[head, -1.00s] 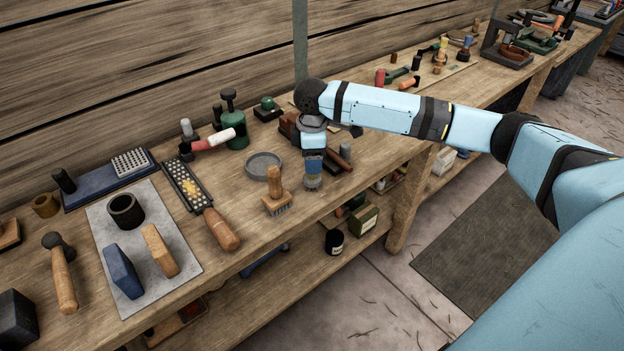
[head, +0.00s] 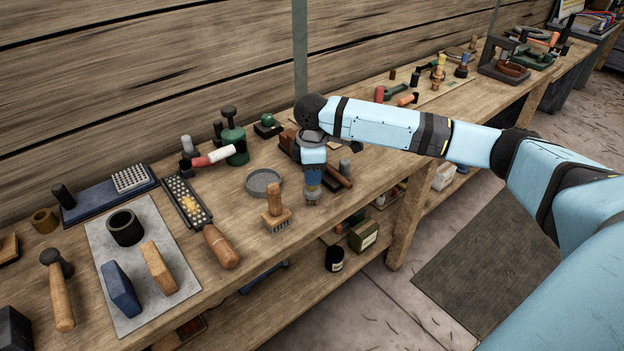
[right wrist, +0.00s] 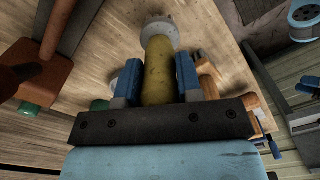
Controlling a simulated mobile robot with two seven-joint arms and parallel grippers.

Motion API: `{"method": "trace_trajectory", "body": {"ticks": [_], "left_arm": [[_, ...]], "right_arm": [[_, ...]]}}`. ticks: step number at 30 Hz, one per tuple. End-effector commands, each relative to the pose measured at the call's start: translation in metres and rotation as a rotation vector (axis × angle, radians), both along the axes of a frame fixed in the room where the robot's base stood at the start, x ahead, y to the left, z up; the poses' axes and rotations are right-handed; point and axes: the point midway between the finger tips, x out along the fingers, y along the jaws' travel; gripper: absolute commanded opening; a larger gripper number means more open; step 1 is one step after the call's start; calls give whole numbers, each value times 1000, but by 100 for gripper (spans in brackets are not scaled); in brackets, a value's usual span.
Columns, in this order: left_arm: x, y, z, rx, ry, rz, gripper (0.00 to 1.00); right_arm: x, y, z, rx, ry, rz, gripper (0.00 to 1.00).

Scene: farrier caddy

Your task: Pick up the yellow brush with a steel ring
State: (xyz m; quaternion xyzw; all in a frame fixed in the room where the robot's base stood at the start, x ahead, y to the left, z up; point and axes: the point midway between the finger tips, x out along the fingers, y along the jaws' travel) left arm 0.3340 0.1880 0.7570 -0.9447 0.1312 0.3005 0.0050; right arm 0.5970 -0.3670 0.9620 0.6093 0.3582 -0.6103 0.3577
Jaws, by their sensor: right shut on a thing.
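My right gripper (head: 312,184) is shut on a brush with a yellow handle (right wrist: 158,72), near the front edge of the bench. In the right wrist view the handle lies between the two blue fingers (right wrist: 158,88), and a grey steel-looking end (right wrist: 159,33) reaches past them. In the head view only the grey lower end (head: 312,197) shows clearly, pointing down close to the bench top; I cannot tell whether it touches. The fingers hide most of the handle. My left gripper is not in view.
A wooden-handled brush (head: 274,205) stands just left of my right gripper, with a round grey dish (head: 263,182) behind it. Dark and brown blocks and a brown handle (head: 341,176) lie close behind and right.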

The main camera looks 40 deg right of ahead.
Motion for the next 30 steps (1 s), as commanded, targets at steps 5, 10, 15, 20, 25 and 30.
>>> {"method": "trace_trajectory", "body": {"ticks": [5, 10, 15, 20, 25, 30], "left_arm": [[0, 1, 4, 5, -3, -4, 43], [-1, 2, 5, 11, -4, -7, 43], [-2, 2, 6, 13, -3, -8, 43], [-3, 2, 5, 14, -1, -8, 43], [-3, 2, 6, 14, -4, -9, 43], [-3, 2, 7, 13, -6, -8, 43]], "right_arm": [[1, 0, 48, 1, -6, 0, 0], [1, 0, 98, 2, -5, 0, 0], [1, 0, 141, 2, -5, 0, 0], [1, 0, 168, 0, -4, -1, 0], [1, 0, 182, 1, -2, -2, 0], [1, 0, 184, 0, -1, -2, 0]]}}
